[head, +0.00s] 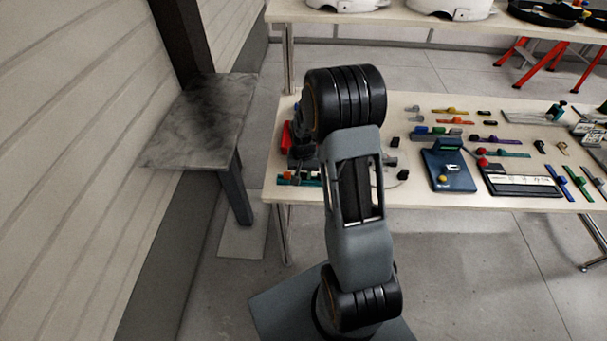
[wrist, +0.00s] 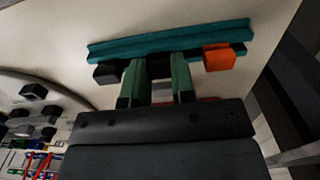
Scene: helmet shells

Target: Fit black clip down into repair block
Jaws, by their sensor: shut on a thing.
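In the wrist view, my gripper (wrist: 158,82) has two green fingers closed on a dark piece (wrist: 158,67), which looks like the black clip. Just beyond the fingertips lies a long teal bar (wrist: 170,40), with a dark strip along its near side. An orange block (wrist: 220,57) is right of the fingers and a small black block (wrist: 107,73) is left of them. I cannot tell which part is the repair block, or whether the held piece touches the bar. In the head view, my arm hides most of the gripper; the teal bar (head: 300,182) shows at the table's front left corner.
The pale table (head: 420,198) carries a blue fixture (head: 449,170), a black-and-white tray (head: 520,180) and several coloured bars and clips to the right. A red part (head: 286,137) is at the left edge. A grey side table (head: 205,120) stands left. White helmet shells (head: 450,8) are behind.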

